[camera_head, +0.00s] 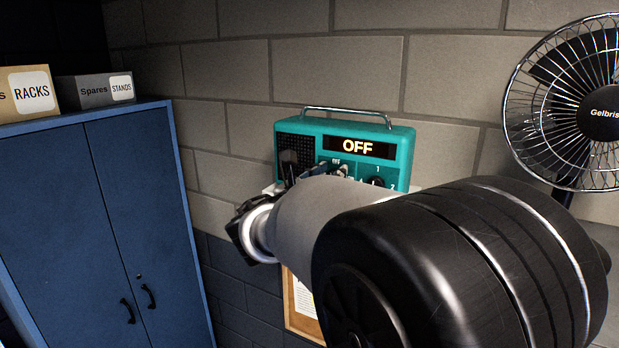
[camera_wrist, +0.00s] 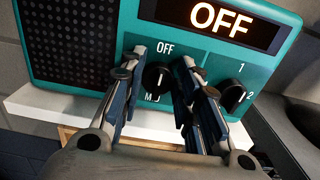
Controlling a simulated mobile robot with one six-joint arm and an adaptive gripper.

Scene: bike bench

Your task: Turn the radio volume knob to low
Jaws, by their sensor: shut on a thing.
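The teal radio (camera_head: 402,165) stands against the block wall, and its display reads OFF in both views. The left knob (camera_wrist: 157,77) is black, with OFF printed above it and a partly hidden label starting with M below. It appears to be the volume knob. A pale pointer mark shows on it, but I cannot tell its setting clearly. My gripper (camera_wrist: 159,68) has one finger on each side of this knob and is shut on it. In the head view my arm hides much of the radio's lower front and the gripper (camera_head: 318,172) is small.
A second black knob (camera_wrist: 233,97), marked 1 and 2, sits close to my right finger. The radio rests on a white shelf (camera_wrist: 30,108). A wire fan (camera_head: 560,100) stands at right, and a blue cabinet (camera_head: 100,220) at left. A framed paper (camera_head: 302,308) hangs below.

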